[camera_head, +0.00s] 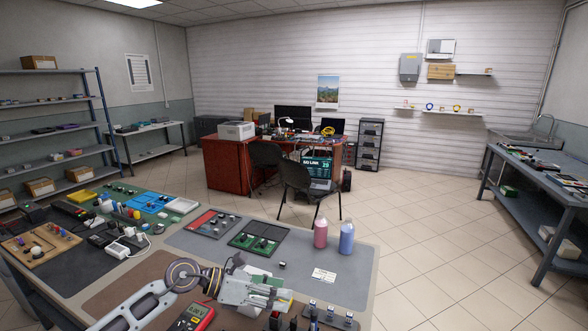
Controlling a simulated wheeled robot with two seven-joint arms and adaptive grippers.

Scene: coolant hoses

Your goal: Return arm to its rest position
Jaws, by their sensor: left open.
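My left arm reaches in from the bottom left over the workbench (350,262). My left gripper (284,297) is above the front part of the bench, pointing right, with its jaws open. I see no object held in it. A green board (258,238) with dark fittings and a red and grey board (212,222) lie behind it on a grey mat. A white label card (324,275) lies to its right. A row of small fittings on a dark strip (330,316) is close to the gripper at the front edge. My right gripper is not in view.
A pink bottle (320,232) and a blue bottle (347,238) stand at the bench's right back edge. A red multimeter (192,318) lies below my left arm. Trays and parts crowd the bench's left side. The grey mat (345,290) has free room at right.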

